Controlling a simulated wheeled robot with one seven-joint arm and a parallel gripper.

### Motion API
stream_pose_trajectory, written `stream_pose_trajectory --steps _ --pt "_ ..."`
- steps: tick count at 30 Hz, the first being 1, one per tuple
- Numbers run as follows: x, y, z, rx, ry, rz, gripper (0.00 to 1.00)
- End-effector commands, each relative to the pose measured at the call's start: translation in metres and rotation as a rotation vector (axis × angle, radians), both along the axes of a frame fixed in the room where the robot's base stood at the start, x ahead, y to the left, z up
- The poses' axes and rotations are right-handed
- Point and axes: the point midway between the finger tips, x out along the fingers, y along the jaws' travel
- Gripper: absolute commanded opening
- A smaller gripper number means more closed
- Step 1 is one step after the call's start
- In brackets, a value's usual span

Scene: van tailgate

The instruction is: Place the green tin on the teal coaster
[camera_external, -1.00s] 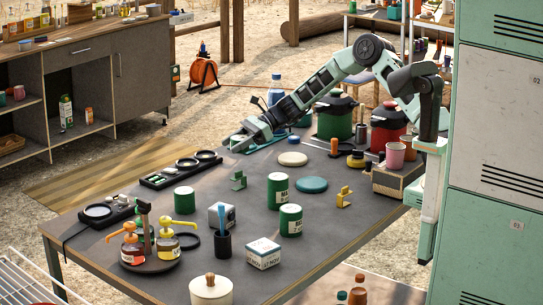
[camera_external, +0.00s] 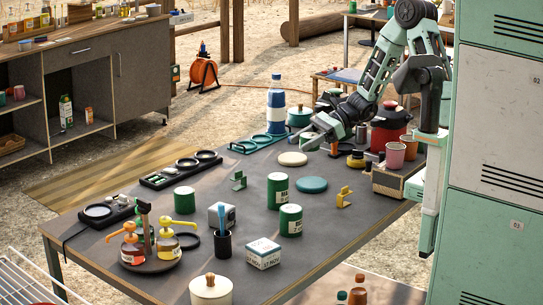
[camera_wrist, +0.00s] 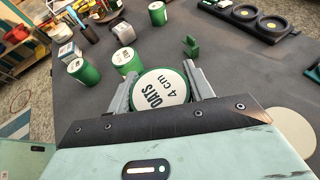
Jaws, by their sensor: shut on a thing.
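A green tin (camera_wrist: 160,88), its white lid lettered "OATS 4 cm", sits between the fingers of my gripper (camera_wrist: 158,88) in the wrist view, and the gripper is shut on it. In the external view my gripper (camera_external: 306,143) is over the table's far side, near the cream disc; I cannot make out the held tin there. The teal coaster (camera_external: 311,184) lies bare on the table, nearer the camera than the gripper. In the wrist view I cannot make it out. Two green tins (camera_external: 278,190) (camera_external: 291,220) stand beside it, and another (camera_external: 184,200) stands farther left.
The cream disc (camera_external: 293,158) lies behind the coaster. A yellow bracket (camera_external: 344,197) stands to its right, a green bracket (camera_external: 238,181) to its left. A blue bottle (camera_external: 276,108) stands by a teal ring rack (camera_external: 257,142). A red pot (camera_external: 389,130) is at right.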

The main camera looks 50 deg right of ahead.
Motion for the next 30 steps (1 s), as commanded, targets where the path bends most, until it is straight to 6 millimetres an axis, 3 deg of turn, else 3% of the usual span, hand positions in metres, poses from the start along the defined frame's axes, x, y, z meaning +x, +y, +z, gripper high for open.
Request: stream_pose_trajectory --steps 2,6,21,30 --pt "-0.008 0.0 -0.001 0.0 0.002 -0.005 0.28" --pt "-0.012 0.0 -0.023 0.001 0.006 -0.007 0.28" --pt "-0.011 0.0 -0.09 0.0 0.005 -0.006 0.28" --pt "-0.011 0.0 -0.1 -0.003 0.001 -0.006 0.28"
